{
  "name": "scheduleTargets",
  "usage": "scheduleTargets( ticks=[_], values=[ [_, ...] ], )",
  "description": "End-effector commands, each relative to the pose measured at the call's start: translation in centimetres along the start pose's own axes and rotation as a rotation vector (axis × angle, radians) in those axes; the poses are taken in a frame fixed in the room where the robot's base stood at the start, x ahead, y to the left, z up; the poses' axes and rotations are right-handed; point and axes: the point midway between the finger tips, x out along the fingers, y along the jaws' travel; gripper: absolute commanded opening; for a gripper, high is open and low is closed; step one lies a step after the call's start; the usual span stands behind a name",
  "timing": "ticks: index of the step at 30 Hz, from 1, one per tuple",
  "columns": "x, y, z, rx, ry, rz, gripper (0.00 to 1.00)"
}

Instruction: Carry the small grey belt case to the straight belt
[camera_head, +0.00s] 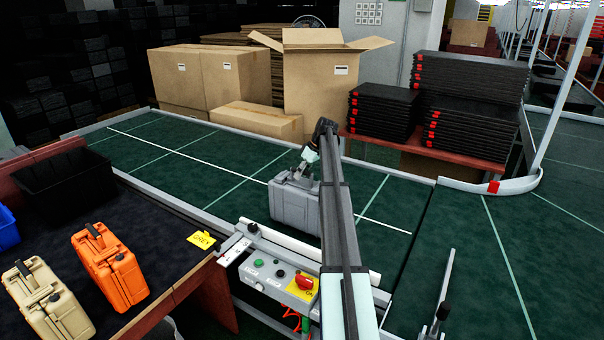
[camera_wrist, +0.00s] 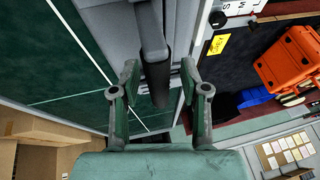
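The grey case (camera_head: 295,204) stands upright on the green straight belt (camera_head: 225,165), near its front edge, just left of my arm. My gripper (camera_head: 307,168) is at the top of the case, at its handle. In the wrist view the dark handle (camera_wrist: 156,75) lies between the two fingers of my gripper (camera_wrist: 158,82). The fingers are apart, with a narrow gap visible beside the handle on the right. The grey case body (camera_wrist: 110,18) fills the top of that view. My arm hides part of the case's right side.
A control box (camera_head: 278,275) with a red button sits at the belt's front edge. Orange (camera_head: 110,265) and beige (camera_head: 48,300) cases stand on the dark table at left, with a black bin (camera_head: 65,180). Cardboard boxes (camera_head: 320,80) and black trays (camera_head: 465,105) stand behind. The belt's left part is clear.

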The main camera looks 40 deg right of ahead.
Motion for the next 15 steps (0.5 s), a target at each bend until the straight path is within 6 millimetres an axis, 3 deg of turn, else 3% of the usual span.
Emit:
scheduleTargets(
  ticks=[8,15],
  values=[
    [-0.4,0.0,-0.1,0.0,0.0,0.0,0.45],
    [-3.3,0.1,-0.1,-0.001,0.001,0.002,0.45]
  ],
)
